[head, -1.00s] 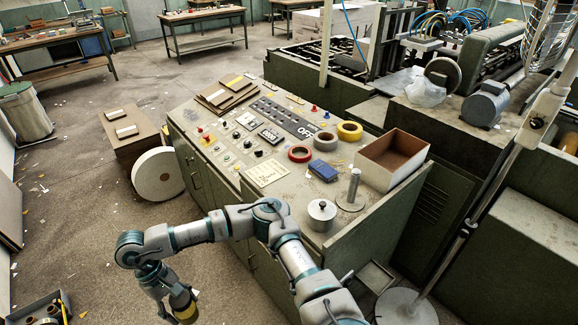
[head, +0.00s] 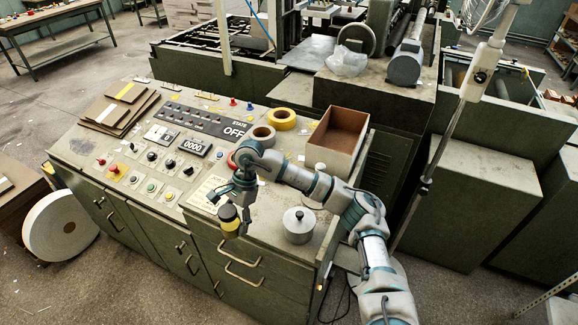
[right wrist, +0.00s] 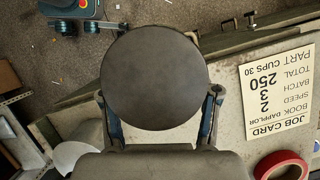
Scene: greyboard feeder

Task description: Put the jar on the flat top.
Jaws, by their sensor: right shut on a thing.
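The jar (head: 230,221) has a dark lid and a yellow band. My right gripper (head: 236,203) is shut on it. In the head view the jar hangs at the front edge of the console, left of a lidded metal pot. In the right wrist view the jar's round dark end (right wrist: 155,80) sits between the two fingers and hides what lies under it. The flat top (head: 268,213) is the worn grey surface at the console's right end. I cannot tell the gap between jar and surface. My left gripper is not in view.
The lidded metal pot (head: 298,228) stands on the flat top near the front edge. An open box (head: 345,155) stands behind it. A job card (right wrist: 278,92) and a red tape roll (right wrist: 282,166) lie beside the gripper. Buttons and switches cover the panel at left.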

